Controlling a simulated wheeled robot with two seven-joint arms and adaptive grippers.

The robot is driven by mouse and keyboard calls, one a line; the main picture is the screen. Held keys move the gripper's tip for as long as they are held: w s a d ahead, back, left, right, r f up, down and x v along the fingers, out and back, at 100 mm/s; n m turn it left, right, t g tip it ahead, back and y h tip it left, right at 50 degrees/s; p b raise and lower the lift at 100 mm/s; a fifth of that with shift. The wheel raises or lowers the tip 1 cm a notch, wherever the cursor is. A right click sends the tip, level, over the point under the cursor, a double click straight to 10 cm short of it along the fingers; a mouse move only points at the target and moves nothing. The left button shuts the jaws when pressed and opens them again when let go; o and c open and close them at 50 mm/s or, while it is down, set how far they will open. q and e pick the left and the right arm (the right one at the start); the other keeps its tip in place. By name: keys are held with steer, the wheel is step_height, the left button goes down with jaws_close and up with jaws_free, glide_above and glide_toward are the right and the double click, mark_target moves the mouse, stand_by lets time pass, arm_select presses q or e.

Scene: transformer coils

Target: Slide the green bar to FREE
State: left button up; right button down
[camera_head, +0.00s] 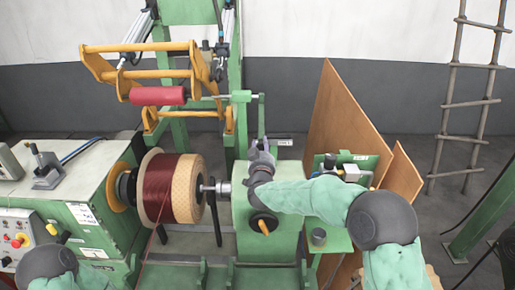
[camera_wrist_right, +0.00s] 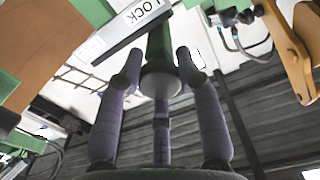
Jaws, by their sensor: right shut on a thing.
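My right gripper (camera_head: 262,152) is at the top of the green tailstock housing (camera_head: 245,205), its fingers pointing up and away. In the right wrist view its purple fingers (camera_wrist_right: 160,72) close around the dark round end of the green bar (camera_wrist_right: 160,42). The bar runs on away from the fingers. A white plate reading LOCK (camera_wrist_right: 145,12) is beside the bar. In the head view a small white label (camera_head: 285,142) is just right of the gripper, too small to read. I cannot see a FREE mark. My left gripper is out of view; only part of that arm shows at lower left.
A spool of dark red wire (camera_head: 174,188) is mounted left of the housing. A yellow frame with a red roller (camera_head: 158,96) is above it. Brown boards (camera_head: 345,120) stand behind right. An orange-handled knob (camera_head: 264,224) is on the housing's front. A ladder (camera_head: 470,100) leans at right.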

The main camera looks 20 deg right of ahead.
steer(key=s+d+r+b, duration=0.1)
steer(key=s+d+b, duration=0.1)
steer(key=d, duration=0.7)
steer(key=shift+s+r+b, duration=0.15)
steer(key=shift+s+b, duration=0.05)
steer(key=shift+b, duration=0.55)
steer(key=c, duration=0.8)
jaws_free()
steer(key=shift+d, duration=0.1)
steer(key=shift+s+f, duration=0.1)
steer(key=shift+f, duration=0.2)
